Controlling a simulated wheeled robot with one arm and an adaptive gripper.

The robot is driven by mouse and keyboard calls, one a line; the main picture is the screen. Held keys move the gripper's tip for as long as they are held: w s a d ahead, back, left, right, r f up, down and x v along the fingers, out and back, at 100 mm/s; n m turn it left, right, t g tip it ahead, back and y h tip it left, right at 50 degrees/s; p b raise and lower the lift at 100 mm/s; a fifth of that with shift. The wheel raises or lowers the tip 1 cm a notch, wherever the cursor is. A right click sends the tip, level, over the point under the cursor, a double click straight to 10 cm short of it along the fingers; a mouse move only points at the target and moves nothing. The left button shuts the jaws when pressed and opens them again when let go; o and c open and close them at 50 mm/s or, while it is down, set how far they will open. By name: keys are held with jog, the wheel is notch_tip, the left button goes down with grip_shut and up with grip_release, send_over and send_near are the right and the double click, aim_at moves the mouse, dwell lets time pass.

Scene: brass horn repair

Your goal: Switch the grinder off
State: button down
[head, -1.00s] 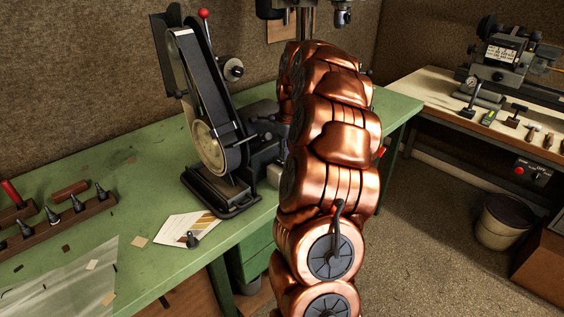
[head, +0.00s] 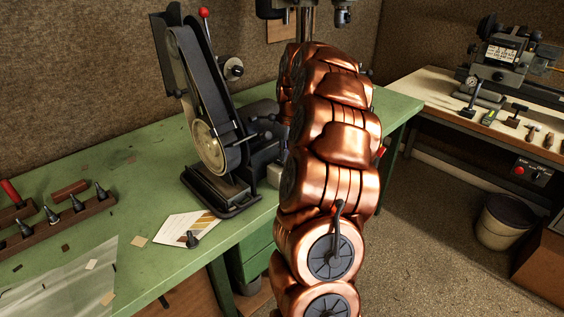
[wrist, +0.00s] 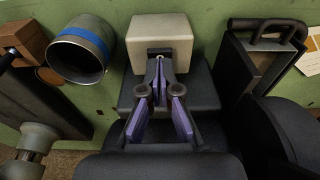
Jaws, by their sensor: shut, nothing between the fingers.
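The belt grinder (head: 215,130) stands on the green bench in the head view, with a black upright belt arm and a dark base. A pale cream box (head: 275,174) beside its base is partly hidden by my arm. In the wrist view the cream box (wrist: 160,30) has a dark slot in its near face. My gripper (wrist: 159,62) has purple fingers, shut and empty, with their tips at that slot. I cannot tell whether they touch the switch inside, or which way it is set. The head view hides my gripper behind my copper arm.
In the head view a striped card (head: 185,229) and a wooden rack (head: 60,217) are on the bench.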

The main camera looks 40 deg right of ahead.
aim_at(285, 163)
jog(key=shift+f+b, duration=0.4)
jog(key=shift+f, duration=0.45)
dwell(0.5)
jog(key=shift+r, duration=0.1)
jog(key=shift+r+p, duration=0.65)
jog(key=shift+r, duration=2.8)
